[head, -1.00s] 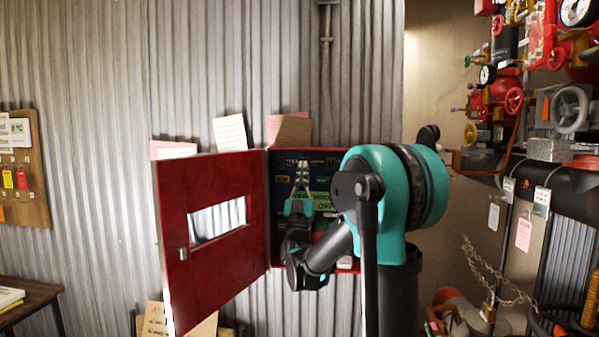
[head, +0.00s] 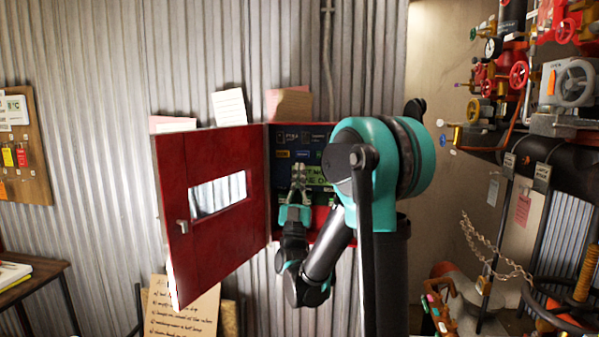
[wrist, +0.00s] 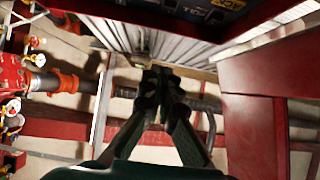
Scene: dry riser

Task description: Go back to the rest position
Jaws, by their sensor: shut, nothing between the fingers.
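My gripper (head: 298,176) is in front of the open red cabinet, with its fingers pointing up before the dark panel (head: 288,142) inside. The fingers are shut and empty; they also show in the middle of the wrist view (wrist: 162,82). The cabinet's red door (head: 205,245) with a window slot stands swung open to the left of my gripper. My own arm hides the right part of the panel and cabinet. I cannot tell from the head view how far the fingers are from the panel.
Red valves and pipes (head: 518,73) are mounted at the right. A chain (head: 490,250) hangs below them. A handwritten card (head: 183,308) stands below the door. A tag board (head: 20,150) and a small table (head: 35,280) are at the left.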

